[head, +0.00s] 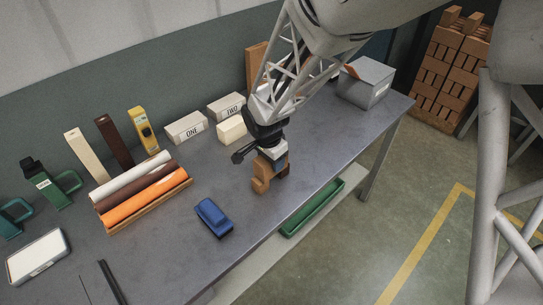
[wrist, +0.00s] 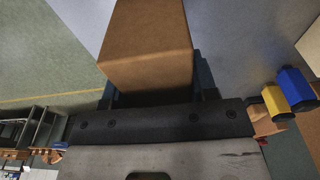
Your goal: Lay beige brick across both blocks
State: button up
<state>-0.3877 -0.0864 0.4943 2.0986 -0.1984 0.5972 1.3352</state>
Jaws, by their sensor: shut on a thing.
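Two pale grey blocks, marked ONE (head: 186,128) and TWO (head: 226,106), sit near the back of the table with a gap between them. A small cream-beige brick (head: 231,130) lies just in front of block TWO. My gripper (head: 270,157) is in front and to the right of these, near the table's front edge. It is shut on a tan-brown brick (head: 261,178), which fills the space between the fingers in the wrist view (wrist: 148,45). I cannot tell whether that brick touches the table.
A blue object (head: 214,216) lies left of my gripper. A tray of white, brown and orange rolls (head: 145,190) and several upright pieces stand farther left. A grey box (head: 366,82) stands at the right end. A green tray (head: 312,208) is below the front edge.

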jog(key=shift+f, duration=0.1)
jog(key=o, duration=1.1)
jog(key=shift+c, duration=0.2)
notch_tip(320, 180, up, 13)
jog(key=s+a, duration=0.1)
dwell(0.3)
